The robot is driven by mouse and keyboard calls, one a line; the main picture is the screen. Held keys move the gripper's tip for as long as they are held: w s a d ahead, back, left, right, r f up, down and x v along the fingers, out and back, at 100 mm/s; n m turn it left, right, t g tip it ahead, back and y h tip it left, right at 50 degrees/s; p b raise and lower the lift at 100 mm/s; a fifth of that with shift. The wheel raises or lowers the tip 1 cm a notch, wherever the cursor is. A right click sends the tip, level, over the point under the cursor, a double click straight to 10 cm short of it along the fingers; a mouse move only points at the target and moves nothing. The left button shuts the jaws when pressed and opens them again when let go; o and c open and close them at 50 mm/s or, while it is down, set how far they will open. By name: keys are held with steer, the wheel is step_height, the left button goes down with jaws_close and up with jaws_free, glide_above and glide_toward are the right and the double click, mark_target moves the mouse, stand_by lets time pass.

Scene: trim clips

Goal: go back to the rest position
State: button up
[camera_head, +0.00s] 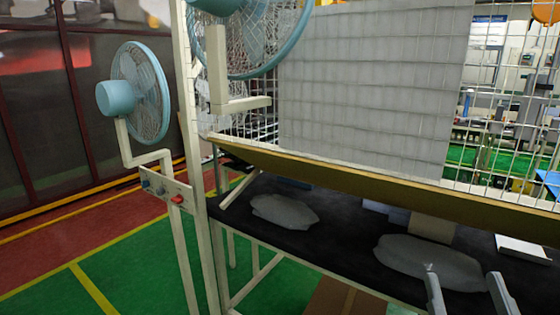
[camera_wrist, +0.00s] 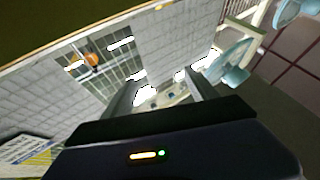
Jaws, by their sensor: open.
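My gripper (camera_head: 462,285) is at the bottom right of the head view. Its two grey fingers are apart with nothing between them. They appear in front of a grey flat, rounded piece (camera_head: 420,258) on the black tabletop (camera_head: 345,235); the gap between them I cannot judge. A second grey flat piece (camera_head: 285,211) lies on the tabletop further left. In the wrist view my gripper (camera_wrist: 163,92) points towards the wire grid and the ceiling lights, with no object between the fingers.
A tan ledge (camera_head: 350,182) runs above the table's back, below a wire grid with a pale panel (camera_head: 370,90). Blue fans (camera_head: 140,93) hang on the left post. Small boxes (camera_head: 433,228) stand at the table's back. Green and red floor at left is clear.

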steer(key=s+a+f+g+y, duration=0.1)
steer(key=s+f+g, duration=0.3)
steer(key=s+f, duration=0.7)
steer(key=s+a+f+g+y, duration=0.1)
steer(key=s+a+f+g, duration=0.3)
steer(key=s+f, duration=0.7)
steer(key=s, duration=0.6)
steer(key=shift+f+g, duration=0.25)
steer(key=shift+g, duration=0.05)
